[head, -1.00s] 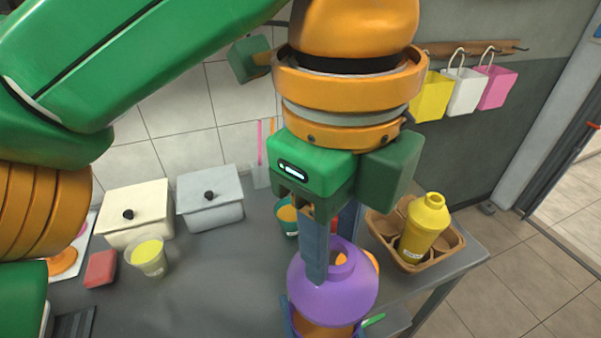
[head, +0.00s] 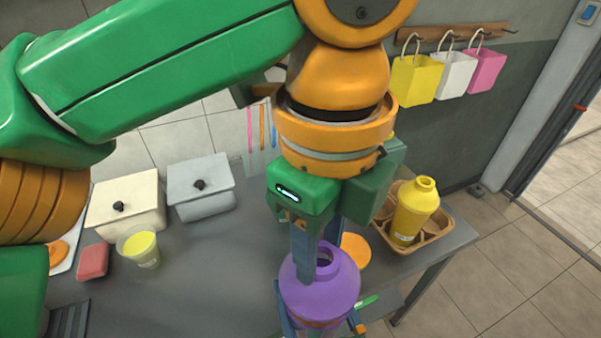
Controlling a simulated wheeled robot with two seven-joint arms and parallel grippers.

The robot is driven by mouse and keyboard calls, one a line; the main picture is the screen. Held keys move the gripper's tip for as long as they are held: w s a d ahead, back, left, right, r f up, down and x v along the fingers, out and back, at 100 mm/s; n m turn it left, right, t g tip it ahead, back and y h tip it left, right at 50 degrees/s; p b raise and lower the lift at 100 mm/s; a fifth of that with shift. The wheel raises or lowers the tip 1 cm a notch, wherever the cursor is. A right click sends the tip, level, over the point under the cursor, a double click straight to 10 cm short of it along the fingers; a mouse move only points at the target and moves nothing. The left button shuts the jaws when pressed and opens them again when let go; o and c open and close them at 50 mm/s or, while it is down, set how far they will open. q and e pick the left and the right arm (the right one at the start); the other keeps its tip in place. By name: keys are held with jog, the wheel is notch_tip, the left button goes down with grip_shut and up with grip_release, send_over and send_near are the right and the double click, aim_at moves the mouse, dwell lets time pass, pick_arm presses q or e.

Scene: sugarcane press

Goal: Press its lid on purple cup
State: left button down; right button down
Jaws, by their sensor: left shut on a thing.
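The purple lid (head: 320,287), domed with a short open neck, is in the lower middle of the head view. My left gripper (head: 312,262) is shut on its neck, one finger showing in front of the opening. Under the lid only a thin orange-brown band (head: 322,323) shows. The cup's body is hidden by the lid and the picture's lower edge, so I cannot tell whether lid and rim touch all round. Blue finger-like parts of my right gripper (head: 318,316) show on both sides below the lid; their grip on the cup is not clear.
A yellow lidded cup (head: 415,208) stands in a brown carrier (head: 447,222) at the table's right edge. An orange disc (head: 355,250) lies behind the lid. A cream box (head: 125,208), a grey box (head: 202,188), a yellow-filled cup (head: 140,247) and a red block (head: 92,261) are left.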

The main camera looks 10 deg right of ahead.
dwell(0.3)
pick_arm(q)
jog(key=shift+f, duration=0.9)
jog(key=shift+f, duration=0.6)
jog(key=shift+c, duration=1.8)
grip_release()
notch_tip(320, 180, up, 7)
jog(key=shift+r, duration=0.2)
